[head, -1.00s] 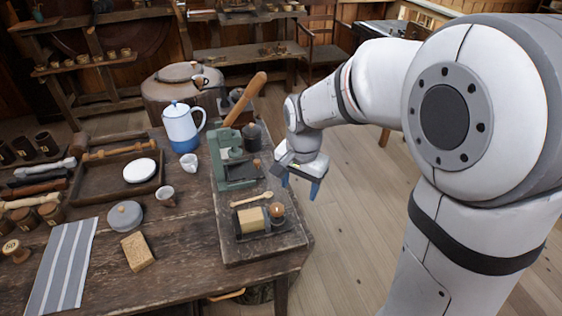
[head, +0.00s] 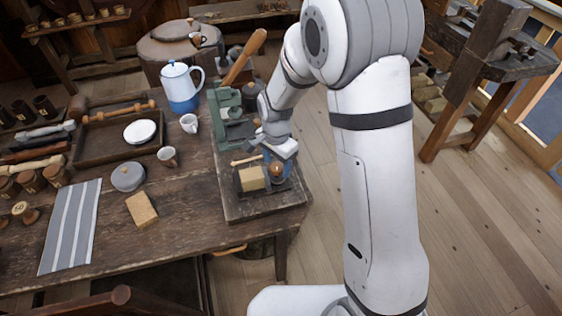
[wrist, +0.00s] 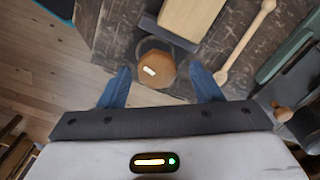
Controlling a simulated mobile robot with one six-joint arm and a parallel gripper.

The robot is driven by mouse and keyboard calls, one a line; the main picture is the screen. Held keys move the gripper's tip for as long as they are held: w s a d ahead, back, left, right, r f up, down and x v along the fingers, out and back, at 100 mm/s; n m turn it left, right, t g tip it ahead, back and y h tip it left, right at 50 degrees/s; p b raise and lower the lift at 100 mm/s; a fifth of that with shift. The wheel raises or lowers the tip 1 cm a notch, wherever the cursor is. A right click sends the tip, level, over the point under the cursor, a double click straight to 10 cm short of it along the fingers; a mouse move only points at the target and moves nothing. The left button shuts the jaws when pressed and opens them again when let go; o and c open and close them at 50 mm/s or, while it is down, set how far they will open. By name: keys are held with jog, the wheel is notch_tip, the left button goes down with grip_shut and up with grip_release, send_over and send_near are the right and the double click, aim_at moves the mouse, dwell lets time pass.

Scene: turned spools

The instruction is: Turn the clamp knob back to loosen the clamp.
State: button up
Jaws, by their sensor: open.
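The clamp knob (wrist: 157,68) is a round wooden knob with a pale mark on top, in the upper middle of the wrist view. It also shows in the head view (head: 277,174), partly covered by my gripper. Beside it is a pale wooden block (wrist: 190,18), which also shows in the head view (head: 251,179) on a dark clamp base. My gripper (wrist: 164,76) is open and empty, pointing down over the knob. In the wrist view its blue fingertips lie to the left and right of the knob. I cannot tell whether they touch it or how high they are.
A wooden spoon-like piece (wrist: 245,45) lies near the clamp on the dark board (head: 255,211). A green press (head: 231,120) with a long wooden handle stands behind. A jug, tray and cups stand further left.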

aim_at(277, 165)
jog(key=shift+f, duration=0.1)
jog(key=c, duration=0.9)
jog(key=shift+d, duration=0.2)
jog(key=shift+c, duration=0.4)
jog(key=shift+a, duration=0.25)
dwell(0.3)
jog(key=o, duration=0.8)
jog(key=shift+a, duration=0.1)
jog(key=shift+o, duration=0.9)
jog(key=shift+r, duration=3.9)
